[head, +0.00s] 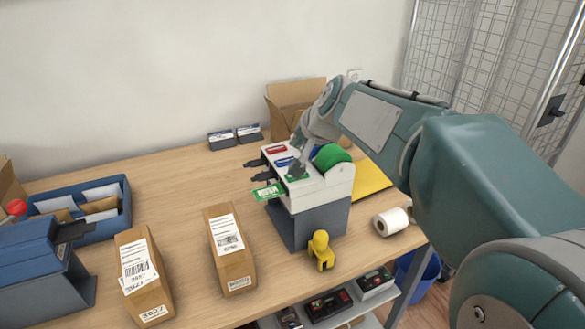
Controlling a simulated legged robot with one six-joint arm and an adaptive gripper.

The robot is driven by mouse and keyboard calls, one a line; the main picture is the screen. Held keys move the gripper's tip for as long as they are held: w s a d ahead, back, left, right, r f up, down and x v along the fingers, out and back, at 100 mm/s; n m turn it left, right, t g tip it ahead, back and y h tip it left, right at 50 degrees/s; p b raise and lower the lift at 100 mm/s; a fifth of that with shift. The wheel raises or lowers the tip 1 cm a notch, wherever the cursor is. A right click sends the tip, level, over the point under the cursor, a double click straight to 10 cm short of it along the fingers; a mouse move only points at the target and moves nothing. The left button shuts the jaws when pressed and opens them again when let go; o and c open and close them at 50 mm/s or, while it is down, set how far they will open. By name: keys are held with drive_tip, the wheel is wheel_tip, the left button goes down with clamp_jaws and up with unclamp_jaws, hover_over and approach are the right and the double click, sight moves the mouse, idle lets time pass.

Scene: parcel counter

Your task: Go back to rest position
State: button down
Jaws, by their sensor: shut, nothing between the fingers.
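My gripper (297,168) is shut and empty. It points down over the top of the white and grey dispenser (322,192) with a green roll (332,156). Its tips appear at or just above the green label panel on the dispenser top; I cannot tell if they touch. A green and white label (268,191) sticks out of the dispenser's front. My arm reaches in from the right side of the picture.
Two parcels (229,255) (141,278) stand on the wooden counter (185,187). A blue tray (126,202) with envelopes is at left. A yellow figure-like object (320,250) and a white roll (391,221) sit near the front edge. An open carton (291,96) is behind.

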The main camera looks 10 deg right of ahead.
drive_tip(key=s+d+f+n+g+h, duration=0.1)
drive_tip(key=s+f, duration=0.2)
drive_tip(key=s, duration=0.6)
drive_tip(key=s+d+f+n+g+h, duration=0.1)
drive_tip(key=s+f+n, duration=0.1)
drive_tip(key=s, duration=0.8)
drive_tip(key=s+d+f+n+g+h, duration=0.1)
drive_tip(key=s+f, duration=0.3)
drive_tip(key=s, duration=0.5)
drive_tip(key=shift+s+d+n, duration=0.4)
drive_tip(key=shift+d, duration=0.15)
